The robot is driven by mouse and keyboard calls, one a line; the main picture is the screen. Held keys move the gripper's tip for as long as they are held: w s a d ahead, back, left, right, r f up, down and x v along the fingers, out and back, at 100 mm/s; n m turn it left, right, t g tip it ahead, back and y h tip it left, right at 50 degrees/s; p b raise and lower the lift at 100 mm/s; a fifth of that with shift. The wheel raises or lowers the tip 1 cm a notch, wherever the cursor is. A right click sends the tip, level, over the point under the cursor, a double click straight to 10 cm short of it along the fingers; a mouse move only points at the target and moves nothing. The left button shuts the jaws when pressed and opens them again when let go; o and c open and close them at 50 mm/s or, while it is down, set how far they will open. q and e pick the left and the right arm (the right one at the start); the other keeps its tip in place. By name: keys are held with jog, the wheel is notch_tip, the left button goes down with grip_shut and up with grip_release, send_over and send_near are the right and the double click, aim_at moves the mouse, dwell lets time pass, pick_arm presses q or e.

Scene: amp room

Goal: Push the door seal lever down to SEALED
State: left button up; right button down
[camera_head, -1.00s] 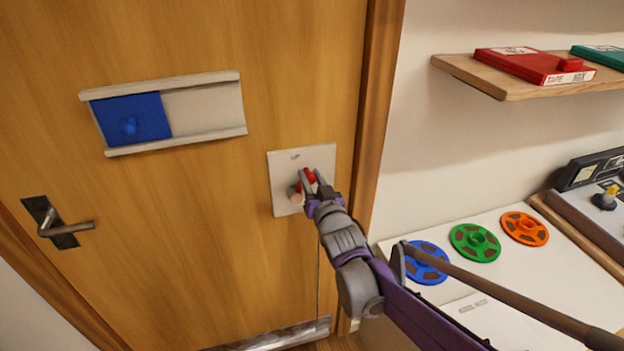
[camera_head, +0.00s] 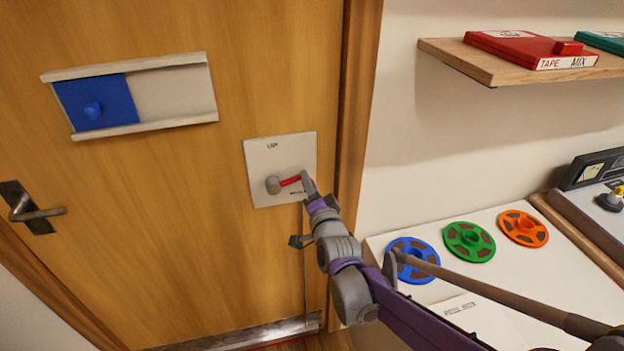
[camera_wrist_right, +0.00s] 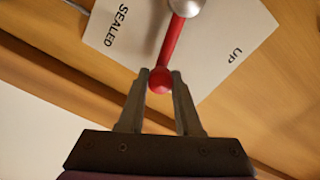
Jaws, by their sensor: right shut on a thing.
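The door seal lever (camera_head: 290,181) is a red bar on a round grey hub, mounted on a pale plate (camera_head: 262,157) on the wooden door. The bar points right from the hub, tilted slightly upward. The plate reads UP at its top; the lower lettering is mostly hidden in the head view. In the right wrist view the red lever (camera_wrist_right: 172,42) ends in a red knob between my fingers, and SEALED and UP both show on the plate. My right gripper (camera_head: 307,184) is shut on the lever's knob end; it also shows in the wrist view (camera_wrist_right: 160,84). My left gripper is not in view.
A blue sliding panel (camera_head: 97,103) in a pale track and a door handle (camera_head: 36,210) are on the door, left of the plate. Blue, green and orange reels (camera_head: 469,241) lie on a white counter at right, below a shelf (camera_head: 490,68) with a red box.

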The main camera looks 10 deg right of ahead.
jog(key=shift+d+f+m+b, duration=0.15)
jog(key=shift+f+m+b, duration=0.15)
jog(key=shift+f+m, duration=0.7)
jog(key=c, duration=0.6)
grip_release()
jog(key=shift+r, duration=0.1)
jog(key=s, duration=1.1)
jog(key=shift+d, duration=0.15)
jog(key=s+d+f+n+g+p, duration=0.1)
jog(key=s+f+n+g, duration=0.2)
jog(key=s, duration=0.5)
jog(key=s+d+f+n+g+p, duration=0.1)
jog(key=s+f+n+g+p, duration=0.1)
jog(key=s+n+g, duration=0.3)
jog(key=s+d+f+n+g+p, duration=0.1)
jog(key=s+f+n+g, duration=0.3)
jog(key=s, duration=0.6)
jog(key=shift+s+d+f+n+g+h+p, duration=0.3)
jog(key=shift+s+d+f+n+p, duration=0.15)
jog(key=shift+n, duration=0.45)
